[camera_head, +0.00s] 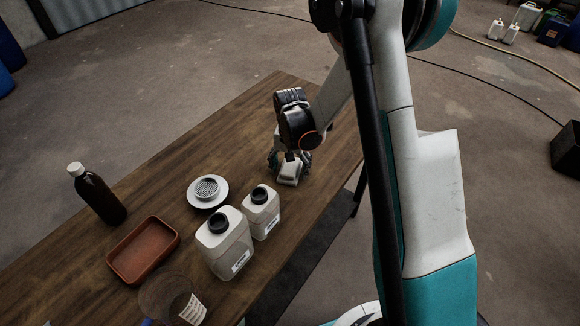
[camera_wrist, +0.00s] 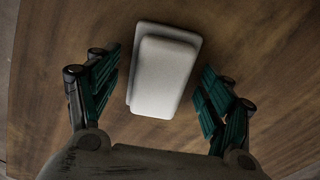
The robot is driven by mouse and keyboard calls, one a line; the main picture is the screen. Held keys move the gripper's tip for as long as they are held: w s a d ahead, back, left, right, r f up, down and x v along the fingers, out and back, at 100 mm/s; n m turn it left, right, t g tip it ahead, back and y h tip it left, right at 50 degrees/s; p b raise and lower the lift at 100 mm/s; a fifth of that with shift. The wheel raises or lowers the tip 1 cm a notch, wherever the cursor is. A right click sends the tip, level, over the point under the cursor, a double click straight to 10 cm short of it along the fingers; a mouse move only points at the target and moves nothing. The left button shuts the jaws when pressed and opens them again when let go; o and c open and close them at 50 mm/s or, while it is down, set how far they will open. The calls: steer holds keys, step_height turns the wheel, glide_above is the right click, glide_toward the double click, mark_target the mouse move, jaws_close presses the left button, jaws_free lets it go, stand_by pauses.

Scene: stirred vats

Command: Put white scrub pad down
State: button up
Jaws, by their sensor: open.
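The white scrub pad (camera_wrist: 161,75) lies on the brown wooden table (camera_wrist: 265,60), slightly tilted in the wrist view. In the head view the pad (camera_head: 290,173) is under my gripper (camera_head: 288,160), near the table's right edge. My gripper is open, and in the wrist view its two green-padded fingers (camera_wrist: 158,102) stand on either side of the pad. A gap shows between the pad and each finger. The pad looks empty of any grip.
To the pad's left stand two white jugs with black caps (camera_head: 225,243) (camera_head: 260,212), a white dish with a round strainer (camera_head: 207,191), a reddish tray (camera_head: 144,250), a dark bottle (camera_head: 98,195) and a clear labelled container (camera_head: 170,298). The table's far end is clear.

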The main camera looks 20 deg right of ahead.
mark_target(290, 166)
steer(key=s+r+n+t+p, duration=0.2)
steer(key=s+r, duration=0.3)
steer(key=r, duration=0.9)
steer(key=s+r+n+t+p, duration=0.1)
steer(key=s+r+p, duration=0.25)
steer(key=r, duration=0.95)
steer(key=s+r+n+t, duration=0.1)
steer(key=s+r+t, duration=0.1)
steer(key=s, duration=0.5)
steer(key=s+r+n+t, duration=0.2)
steer(key=s, duration=0.5)
steer(key=shift+s+r+b, duration=0.25)
steer(key=shift+r+b, duration=0.05)
steer(key=shift+b, duration=0.05)
